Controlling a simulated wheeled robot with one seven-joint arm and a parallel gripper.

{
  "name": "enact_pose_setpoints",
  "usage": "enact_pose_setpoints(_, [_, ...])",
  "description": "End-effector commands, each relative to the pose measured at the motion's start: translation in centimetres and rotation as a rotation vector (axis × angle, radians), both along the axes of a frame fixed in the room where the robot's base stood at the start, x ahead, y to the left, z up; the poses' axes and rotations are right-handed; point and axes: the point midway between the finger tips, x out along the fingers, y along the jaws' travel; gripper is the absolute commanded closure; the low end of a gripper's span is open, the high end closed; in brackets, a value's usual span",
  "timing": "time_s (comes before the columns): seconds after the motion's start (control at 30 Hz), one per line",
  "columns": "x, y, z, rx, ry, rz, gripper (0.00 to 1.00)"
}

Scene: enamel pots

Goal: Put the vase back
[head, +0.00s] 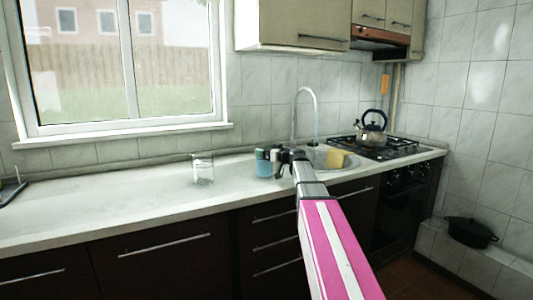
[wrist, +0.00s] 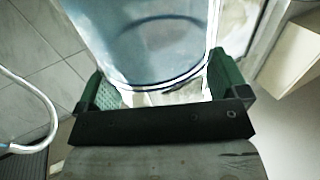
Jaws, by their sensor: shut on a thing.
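A bluish see-through glass vase (head: 264,168) is held in my gripper (head: 268,156), over or at the countertop beside the sink. The head view does not show clearly whether its base touches the counter. In the wrist view the vase (wrist: 150,45) fills the space between the green fingers of my gripper (wrist: 162,84). The fingers are shut on it, one on each side. Part of the vase is hidden behind the fingers in the head view.
A clear glass container (head: 203,170) stands on the countertop (head: 110,205) left of the vase. The sink with a tall faucet (head: 295,112) and a yellow item (head: 340,158) is to the right. A kettle (head: 373,127) sits on the stove. The left countertop is mostly clear.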

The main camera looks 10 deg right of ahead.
Motion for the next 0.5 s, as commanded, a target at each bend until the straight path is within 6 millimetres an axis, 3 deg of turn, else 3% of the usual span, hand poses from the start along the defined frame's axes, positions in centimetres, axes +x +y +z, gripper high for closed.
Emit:
enact_pose_setpoints(0.13, [0.01,0.01,-0.17,0.003,0.000,0.000,0.69])
enact_pose_setpoints(0.17, [0.00,0.00,-0.26,0.001,0.001,0.000,0.01])
enact_pose_setpoints(0.5, [-0.28,-0.20,0.04,0.000,0.000,-0.001,0.00])
